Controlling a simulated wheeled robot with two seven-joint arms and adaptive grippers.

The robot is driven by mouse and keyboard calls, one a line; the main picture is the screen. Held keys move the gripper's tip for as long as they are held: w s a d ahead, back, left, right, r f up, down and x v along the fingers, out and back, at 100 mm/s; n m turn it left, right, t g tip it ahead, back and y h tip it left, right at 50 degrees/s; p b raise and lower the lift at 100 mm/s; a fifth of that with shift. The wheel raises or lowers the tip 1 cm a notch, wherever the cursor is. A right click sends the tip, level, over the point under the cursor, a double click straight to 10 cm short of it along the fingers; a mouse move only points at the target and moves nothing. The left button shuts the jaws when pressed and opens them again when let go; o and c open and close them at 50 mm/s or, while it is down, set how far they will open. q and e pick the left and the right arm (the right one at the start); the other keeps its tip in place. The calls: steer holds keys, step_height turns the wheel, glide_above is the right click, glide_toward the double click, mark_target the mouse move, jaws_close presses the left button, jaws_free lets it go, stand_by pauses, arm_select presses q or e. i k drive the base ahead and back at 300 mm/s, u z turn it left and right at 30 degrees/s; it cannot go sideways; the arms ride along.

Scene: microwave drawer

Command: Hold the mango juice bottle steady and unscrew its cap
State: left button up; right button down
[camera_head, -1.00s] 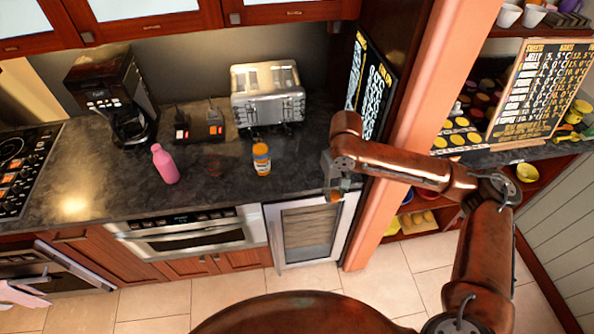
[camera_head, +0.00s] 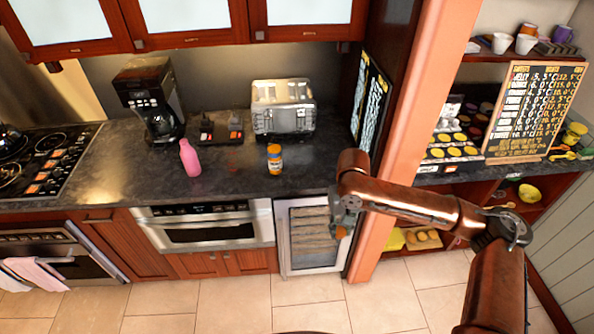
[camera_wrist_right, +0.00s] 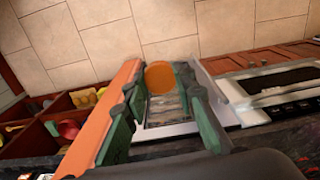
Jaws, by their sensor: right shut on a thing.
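My right gripper (camera_head: 343,218) is in front of the counter's right end, above the floor. It is shut on an orange round thing (camera_head: 340,232), mostly hidden by the fingers. In the right wrist view this orange disc (camera_wrist_right: 159,77) sits between the two fingertips of my right gripper (camera_wrist_right: 162,85). I cannot tell whether it is the mango juice bottle or its cap. My left gripper is not in view.
The dark counter (camera_head: 235,185) also bears a pink bottle (camera_head: 190,158), a coffee maker (camera_head: 152,105) and a toaster (camera_head: 283,108). An orange-pink pillar (camera_head: 420,130) stands beside my right arm. The tiled floor (camera_head: 235,300) in front is clear.

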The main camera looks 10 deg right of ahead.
mark_target(273, 147)
steer(key=u, duration=0.25)
steer(key=i, duration=1.2)
steer(key=z, duration=0.4)
